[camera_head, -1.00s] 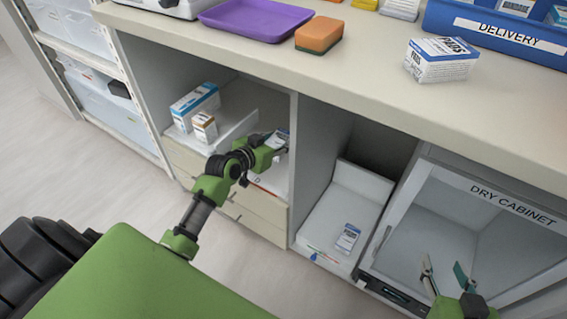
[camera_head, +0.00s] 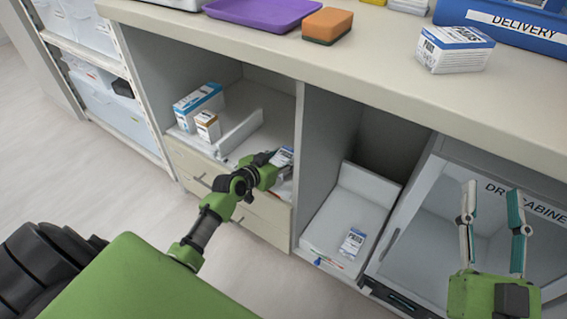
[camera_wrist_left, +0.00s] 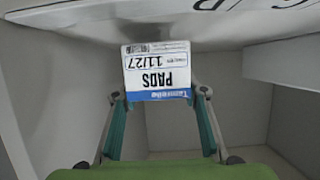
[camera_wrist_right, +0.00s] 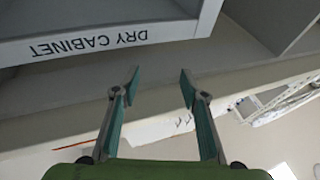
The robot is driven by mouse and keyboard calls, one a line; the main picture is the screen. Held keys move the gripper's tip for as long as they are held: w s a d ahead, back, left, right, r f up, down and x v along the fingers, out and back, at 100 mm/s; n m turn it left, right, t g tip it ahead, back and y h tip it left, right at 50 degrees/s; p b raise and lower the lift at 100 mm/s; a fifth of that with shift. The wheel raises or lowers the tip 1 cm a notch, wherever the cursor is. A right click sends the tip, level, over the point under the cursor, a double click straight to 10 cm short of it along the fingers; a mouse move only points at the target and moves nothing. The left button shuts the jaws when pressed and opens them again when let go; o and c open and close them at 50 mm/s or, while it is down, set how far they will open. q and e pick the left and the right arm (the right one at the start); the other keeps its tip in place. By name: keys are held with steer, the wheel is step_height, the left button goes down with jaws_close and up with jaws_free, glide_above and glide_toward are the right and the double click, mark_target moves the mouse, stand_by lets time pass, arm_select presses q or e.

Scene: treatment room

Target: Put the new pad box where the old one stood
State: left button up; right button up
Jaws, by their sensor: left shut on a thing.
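My left gripper (camera_head: 277,161) is shut on a small white-and-blue pads box (camera_head: 284,155) at the front right of the left compartment. In the left wrist view this held box (camera_wrist_left: 158,72) reads "PADS 11/27", upside down, between the fingers (camera_wrist_left: 160,98). Whether it touches the shelf is hidden. Another pads box (camera_head: 455,50) stands on the counter in front of the delivery bin. A pads item with a similar label (camera_head: 352,242) is in the middle compartment, near its front. My right gripper (camera_head: 492,196) is open and empty in front of the dry cabinet; its fingers (camera_wrist_right: 160,78) are apart.
A blue-and-white box (camera_head: 198,104) and a small brown-and-white box (camera_head: 207,126) stand left of a white divider (camera_head: 240,134). The counter carries a purple tray (camera_head: 262,12), an orange sponge (camera_head: 327,26) and the blue delivery bin (camera_head: 510,28). The dry cabinet (camera_head: 410,235) is at right.

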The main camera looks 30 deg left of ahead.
arm_select(q)
steer(key=shift+f, duration=0.75)
arm_select(e)
steer(key=shift+s+r+t+y, duration=0.15)
steer(key=shift+s+r+t, duration=0.2)
steer(key=shift+r, duration=0.25)
steer(key=shift+s+r+t+y, duration=0.1)
steer(key=shift+s+r+t, duration=0.2)
steer(key=shift+r, duration=0.35)
steer(key=shift+s+r+t+y, duration=0.15)
steer(key=shift+s+r+t, duration=0.15)
steer(key=shift+r, duration=0.3)
arm_select(q)
steer(key=shift+f+b, duration=0.1)
steer(key=shift+b, duration=0.2)
steer(key=o, duration=1.1)
steer(key=shift+o, duration=0.2)
arm_select(e)
steer(key=shift+s+r+t, duration=0.1)
steer(key=shift+r+t, duration=0.1)
steer(key=shift+t, duration=0.05)
